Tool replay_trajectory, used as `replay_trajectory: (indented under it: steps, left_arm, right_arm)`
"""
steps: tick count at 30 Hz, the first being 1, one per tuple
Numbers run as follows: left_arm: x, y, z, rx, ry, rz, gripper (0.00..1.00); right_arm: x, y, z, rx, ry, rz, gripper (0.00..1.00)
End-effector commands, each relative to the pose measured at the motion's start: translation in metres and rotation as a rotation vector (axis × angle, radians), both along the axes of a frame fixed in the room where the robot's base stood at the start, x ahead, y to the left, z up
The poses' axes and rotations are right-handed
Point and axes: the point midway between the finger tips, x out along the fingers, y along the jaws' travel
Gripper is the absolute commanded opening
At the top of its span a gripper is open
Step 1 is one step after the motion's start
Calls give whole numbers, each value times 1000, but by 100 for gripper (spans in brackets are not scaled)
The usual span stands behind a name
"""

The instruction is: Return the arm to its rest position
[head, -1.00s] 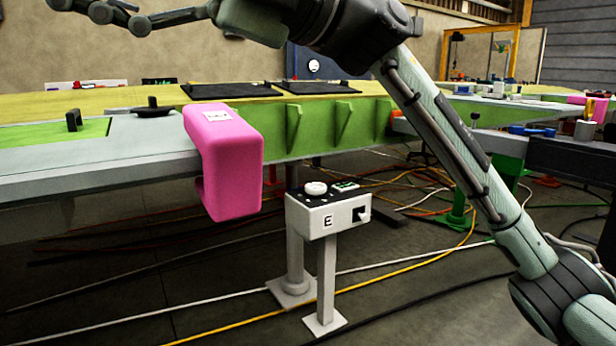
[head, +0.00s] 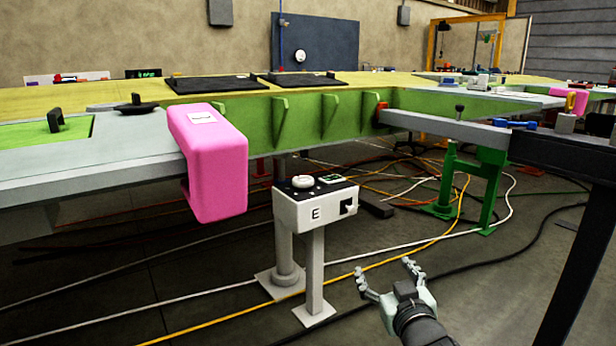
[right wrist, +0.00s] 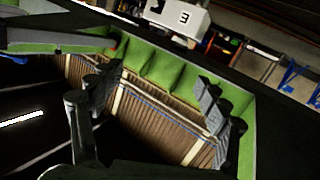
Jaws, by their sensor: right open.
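My right gripper (head: 388,279) is low in the front right of the head view, above the dark floor. Its fingers are spread and hold nothing. In the right wrist view its two dark fingers (right wrist: 155,105) stand apart with nothing between them. My left gripper is in neither view.
A pink pad (head: 208,160) wraps the edge of the wing panel (head: 110,150). A grey beam (head: 450,127) on a green stand (head: 467,185) is behind. Cables (head: 430,237) cross the floor.

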Motion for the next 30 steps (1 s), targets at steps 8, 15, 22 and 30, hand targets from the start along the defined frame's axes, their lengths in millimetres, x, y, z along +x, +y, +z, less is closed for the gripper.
replay_trajectory:
  steps: [8, 15, 22, 30]
  left_arm:
    - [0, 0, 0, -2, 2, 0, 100]
    - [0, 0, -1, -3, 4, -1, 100]
    - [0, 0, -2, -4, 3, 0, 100]
    - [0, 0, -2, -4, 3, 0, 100]
  right_arm:
    - [-111, -60, -178, -50, 515, -119, 76]
    - [-246, -97, -279, -93, 926, -165, 76]
    - [-325, -112, -313, -115, 1138, -173, 76]
    - [-336, -114, -317, -117, 1167, -174, 76]
